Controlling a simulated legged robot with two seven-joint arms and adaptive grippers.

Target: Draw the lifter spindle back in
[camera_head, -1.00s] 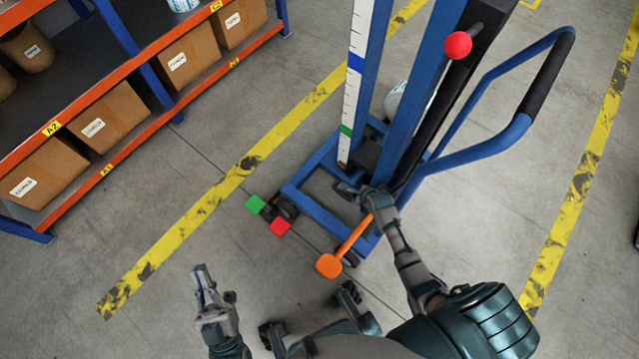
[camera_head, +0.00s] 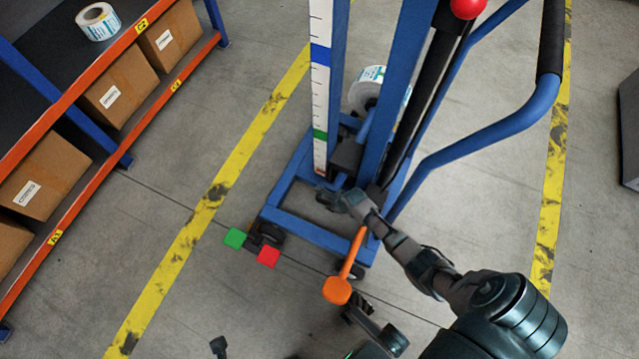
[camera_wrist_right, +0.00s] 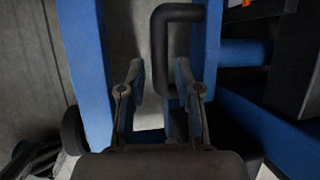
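The blue lifter (camera_head: 396,100) stands upright ahead of me, with a ruled white scale on its mast. A dark carriage block (camera_head: 347,154) sits low on the mast. A short blue bar (camera_head: 366,124), which looks like the spindle, points from it towards a white label roll (camera_head: 367,88); I cannot tell whether they touch. My right gripper (camera_head: 328,199) is low beside the mast. In the right wrist view its fingers (camera_wrist_right: 157,78) are apart, with a black U-shaped handle (camera_wrist_right: 160,52) lined up between them; contact is unclear. Only a dark tip of my left gripper (camera_head: 218,346) shows.
An orange lever (camera_head: 338,290) and green (camera_head: 235,238) and red (camera_head: 268,256) pedals are at the lifter's base. A blue push handle (camera_head: 490,132) and red knob (camera_head: 467,6) rise at right. A shelf with boxes (camera_head: 120,96) stands left. Floor between is clear.

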